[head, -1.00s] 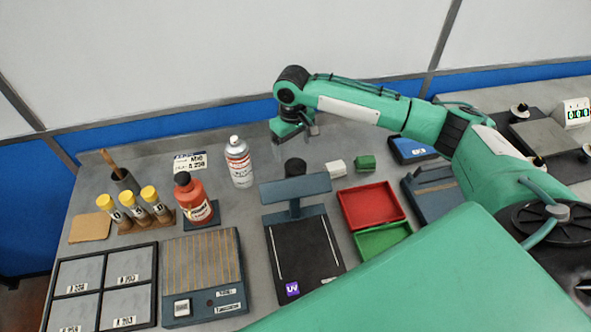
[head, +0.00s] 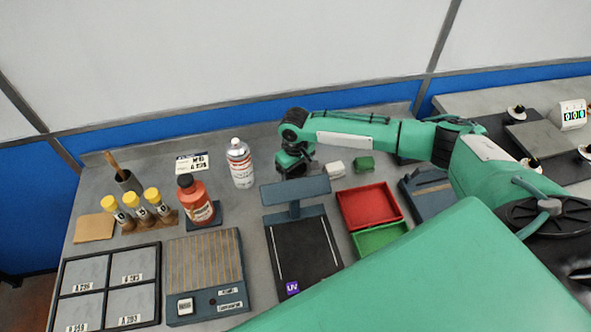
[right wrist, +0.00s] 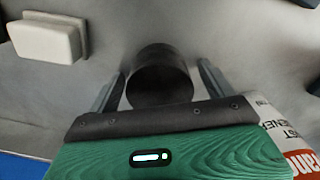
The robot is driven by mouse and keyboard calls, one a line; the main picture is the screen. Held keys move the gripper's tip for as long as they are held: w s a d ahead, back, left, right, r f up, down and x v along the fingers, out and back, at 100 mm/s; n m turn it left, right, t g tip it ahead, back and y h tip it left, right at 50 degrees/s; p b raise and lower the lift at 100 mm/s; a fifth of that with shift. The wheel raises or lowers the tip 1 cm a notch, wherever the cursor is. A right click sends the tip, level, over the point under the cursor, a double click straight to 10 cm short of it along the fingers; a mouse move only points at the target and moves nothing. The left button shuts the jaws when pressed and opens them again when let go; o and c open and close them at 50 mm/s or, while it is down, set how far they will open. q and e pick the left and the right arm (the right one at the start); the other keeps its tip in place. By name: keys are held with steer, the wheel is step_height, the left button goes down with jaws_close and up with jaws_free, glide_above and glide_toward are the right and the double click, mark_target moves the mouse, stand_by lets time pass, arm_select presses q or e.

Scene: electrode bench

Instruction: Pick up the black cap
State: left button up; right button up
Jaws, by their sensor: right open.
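The black cap (right wrist: 160,76) is a dark round cylinder standing on the bench in the right wrist view. It sits between the two fingers of my right gripper (right wrist: 160,88), which are open, one on each side with a gap. In the head view my right gripper (head: 296,166) is low over the bench behind the UV lamp stand. It hides the cap there. My left gripper is not in view.
The UV lamp stand (head: 296,190) is just in front of the gripper. A spray can (head: 240,165) stands to its left. A white block (head: 335,169) and a green block (head: 364,164) lie to its right, behind a red tray (head: 369,205).

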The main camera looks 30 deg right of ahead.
steer(key=c, duration=1.1)
steer(key=shift+o, duration=0.2)
steer(key=shift+r, duration=0.1)
